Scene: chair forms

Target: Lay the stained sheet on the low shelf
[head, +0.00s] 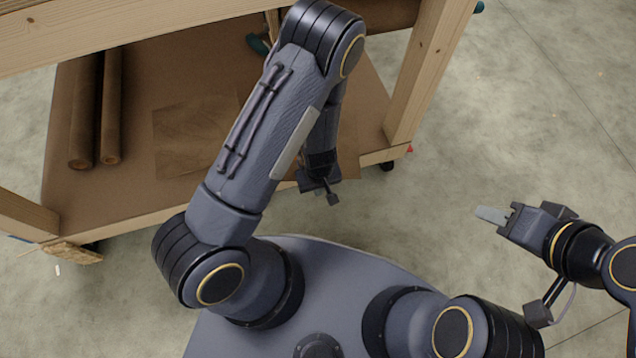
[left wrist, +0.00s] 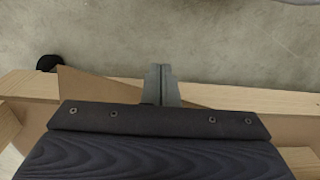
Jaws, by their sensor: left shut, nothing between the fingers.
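A brown sheet (head: 190,138) with darker blotches lies flat on the brown low shelf (head: 135,190) of a wooden bench. My left arm hides its right part. My left gripper (head: 332,196) is shut and empty, just beyond the shelf's front edge. In the left wrist view my left gripper (left wrist: 162,70) has its fingers together, pointing at the floor. A brown corner (left wrist: 95,88) beside them overlaps the wooden shelf edge; I cannot tell whether it belongs to the same sheet. My right gripper (head: 490,214) is empty over the floor at the right.
Two brown rolls (head: 111,105) lie on the shelf's left part. The bench's wooden leg (head: 425,75) stands at the right and its top beam (head: 110,32) crosses above the shelf. A dark caster (head: 387,166) sits under the right corner. The concrete floor (head: 545,110) at the right is clear.

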